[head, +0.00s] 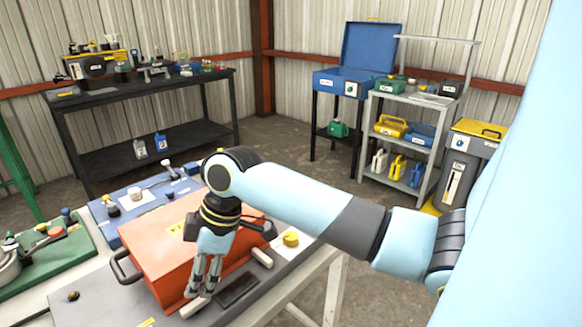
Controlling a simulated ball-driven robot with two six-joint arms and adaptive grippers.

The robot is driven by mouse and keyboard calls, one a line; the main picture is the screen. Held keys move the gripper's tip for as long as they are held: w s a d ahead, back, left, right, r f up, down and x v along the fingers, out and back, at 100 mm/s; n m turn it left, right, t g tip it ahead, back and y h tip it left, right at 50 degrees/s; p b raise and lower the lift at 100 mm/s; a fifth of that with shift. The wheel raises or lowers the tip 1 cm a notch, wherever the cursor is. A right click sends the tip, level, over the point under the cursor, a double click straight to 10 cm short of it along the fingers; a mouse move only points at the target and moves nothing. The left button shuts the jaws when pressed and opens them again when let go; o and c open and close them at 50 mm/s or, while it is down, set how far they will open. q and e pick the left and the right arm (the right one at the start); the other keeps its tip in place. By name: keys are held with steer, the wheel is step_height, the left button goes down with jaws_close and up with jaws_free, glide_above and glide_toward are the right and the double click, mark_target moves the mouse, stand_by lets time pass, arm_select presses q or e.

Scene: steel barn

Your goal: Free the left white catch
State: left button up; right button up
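An orange case (165,258) with a black handle on its left side sits on a grey board on the near table. The left white catch (194,308) is a pale bar low at the case's front edge, partly hidden by my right gripper. A second white catch (262,257) is further right along that edge. My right gripper (202,293) points down just over the left catch, its two fingers a little apart with a gap showing between them. Whether the fingertips touch the catch cannot be told. My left gripper is not in view.
A yellow knob (291,239) and a dark flat plate (238,289) are on the grey board (100,300) by the case. A blue board (150,195) lies behind, a green board (55,262) at left. A black bench and grey shelf stand further back.

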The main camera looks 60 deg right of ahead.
steer(key=s+f+m+h+b, duration=0.25)
steer(key=s+m, duration=0.25)
steer(key=s, duration=0.5)
steer(key=s+d+f+m+h+b, duration=0.1)
steer(key=s+f, duration=0.4)
steer(key=f, duration=0.7)
steer(key=s+d+f+m+h+b, duration=0.1)
steer(key=s+f+b, duration=0.3)
steer(key=f, duration=0.9)
steer(key=shift+s+m+g, duration=0.4)
steer(key=shift+s+m, duration=0.05)
steer(key=shift+m, duration=0.45)
steer(key=shift+f, duration=0.1)
